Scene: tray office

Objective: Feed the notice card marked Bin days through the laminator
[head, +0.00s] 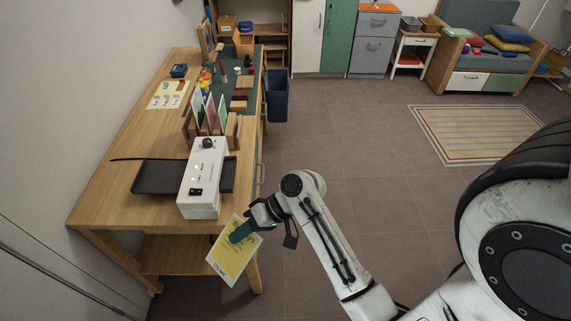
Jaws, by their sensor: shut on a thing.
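My gripper (244,231) is shut on a yellow card (232,252) with a pale border. The card hangs tilted in front of the desk's near right corner, below the desktop level in the picture. Its print is too small to read, so I cannot tell whether it says Bin days. The white laminator (205,172) stands on the near part of the desk, with a dark knob and small lights on top. A dark tray (158,178) sticks out on its left side, and a shorter dark part shows on its right. The card is apart from the laminator.
The wooden desk (110,205) runs away along the left wall. A wooden rack (232,128) with several coloured cards stands behind the laminator. A blue bin (278,95) stands beside the desk. The floor (345,150) to the right is clear up to a striped rug (475,133).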

